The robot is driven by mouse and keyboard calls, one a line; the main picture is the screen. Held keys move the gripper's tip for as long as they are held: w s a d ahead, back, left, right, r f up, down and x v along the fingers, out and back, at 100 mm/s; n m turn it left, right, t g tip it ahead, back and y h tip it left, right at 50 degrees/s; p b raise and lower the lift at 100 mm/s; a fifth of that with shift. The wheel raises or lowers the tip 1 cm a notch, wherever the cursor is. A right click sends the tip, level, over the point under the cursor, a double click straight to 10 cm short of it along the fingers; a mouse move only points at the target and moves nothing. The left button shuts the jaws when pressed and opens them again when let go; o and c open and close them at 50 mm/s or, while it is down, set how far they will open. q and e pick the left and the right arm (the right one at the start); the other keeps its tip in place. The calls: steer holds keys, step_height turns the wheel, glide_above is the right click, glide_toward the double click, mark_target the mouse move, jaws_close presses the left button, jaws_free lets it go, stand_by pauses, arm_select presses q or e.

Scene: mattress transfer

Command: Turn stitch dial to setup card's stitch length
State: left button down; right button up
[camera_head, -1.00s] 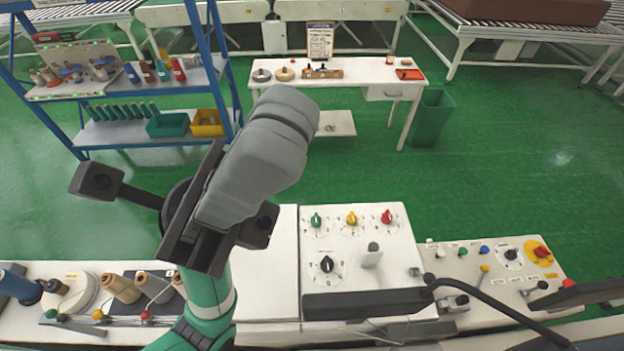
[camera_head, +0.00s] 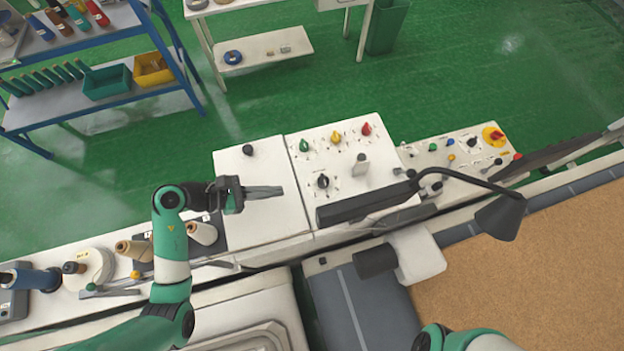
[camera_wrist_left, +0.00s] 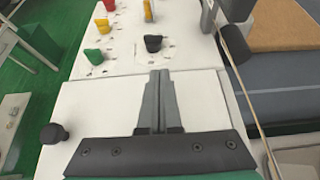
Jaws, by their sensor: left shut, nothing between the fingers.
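A white control panel (camera_head: 349,210) carries a green dial (camera_head: 304,145), a yellow dial (camera_head: 336,137), a red dial (camera_head: 366,129) and a black dial (camera_head: 323,181). I cannot tell by label which is the stitch dial. My left gripper (camera_head: 282,190) is shut and empty, above the white surface left of the panel, with its tips toward the black dial but apart from it. In the left wrist view, the black dial (camera_wrist_left: 153,42) is just beyond the fingertips (camera_wrist_left: 161,75), with the green dial (camera_wrist_left: 92,56) to its left. The setup card and my right gripper are not in view.
A black knob (camera_head: 248,150) stands on the white surface behind my left gripper. Thread cones (camera_head: 133,250) stand at left. A side panel (camera_head: 455,157) with small controls is at right.

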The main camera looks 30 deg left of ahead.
mark_target(299, 195)
arm_select(q)
steer(key=b+x, duration=0.2)
steer(key=x, duration=0.2)
steer(key=b+x, duration=0.3)
steer(key=x, duration=0.1)
steer(key=shift+s+f, duration=0.2)
steer(key=shift+f, duration=0.1)
steer(key=shift+w+d+r+b, duration=0.15)
steer(key=shift+w+d+b, duration=0.05)
steer(key=shift+w+d, duration=0.25)
steer(key=shift+w+d+r+b, duration=0.15)
steer(key=shift+w+d, duration=0.25)
steer(key=shift+w, duration=0.15)
steer(key=shift+w+d+r, duration=0.2)
steer(key=shift+w+d, duration=0.15)
steer(key=shift+w, duration=0.05)
steer(key=shift+a, duration=0.1)
